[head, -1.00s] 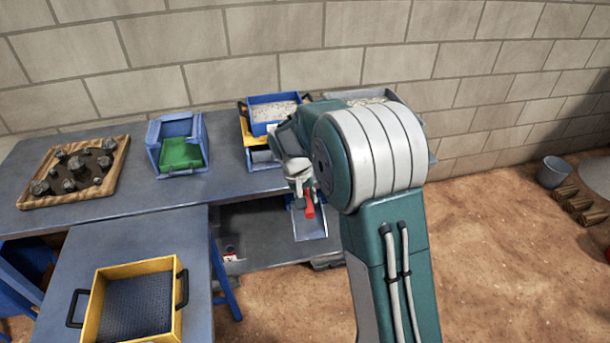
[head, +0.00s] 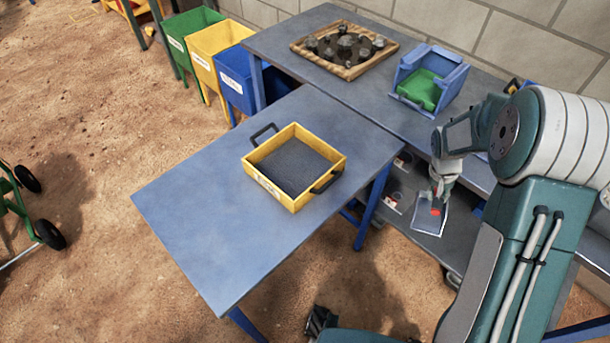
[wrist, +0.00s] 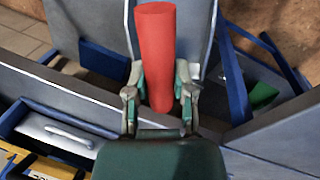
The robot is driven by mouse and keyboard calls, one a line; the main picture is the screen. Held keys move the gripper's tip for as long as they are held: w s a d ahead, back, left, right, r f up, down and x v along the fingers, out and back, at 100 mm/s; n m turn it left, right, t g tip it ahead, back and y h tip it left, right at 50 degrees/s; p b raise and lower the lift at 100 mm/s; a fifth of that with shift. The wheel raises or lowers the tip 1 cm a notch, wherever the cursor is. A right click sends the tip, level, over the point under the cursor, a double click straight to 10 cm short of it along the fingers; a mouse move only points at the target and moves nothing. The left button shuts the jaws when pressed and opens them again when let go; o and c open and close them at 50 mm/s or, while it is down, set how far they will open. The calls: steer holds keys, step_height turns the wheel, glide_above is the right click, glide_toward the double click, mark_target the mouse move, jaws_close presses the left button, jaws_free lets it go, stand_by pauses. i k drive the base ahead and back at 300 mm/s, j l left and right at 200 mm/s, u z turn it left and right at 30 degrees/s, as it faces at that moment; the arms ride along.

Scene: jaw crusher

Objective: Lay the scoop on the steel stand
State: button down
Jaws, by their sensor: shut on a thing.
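The scoop (head: 429,219) has a grey pan and a red handle. My gripper (head: 440,190) is shut on the red handle and holds the scoop beside the long table, on its front side. In the wrist view the red handle (wrist: 155,50) stands up between the fingers of my gripper (wrist: 158,92). A grey surface behind it there looks like the pan.
A yellow sieve tray (head: 338,165) with black handles sits on the blue-grey table. The long table (head: 290,45) carries a wooden tray of stones (head: 345,48) and a blue box with green inside (head: 430,85). Coloured bins (head: 212,62) stand behind. The table's near left part is clear.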

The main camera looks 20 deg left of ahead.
mark_target(339, 145)
steer(key=i+l+u, duration=0.1)
steer(key=l+u, duration=1.1)
steer(key=u, duration=0.15)
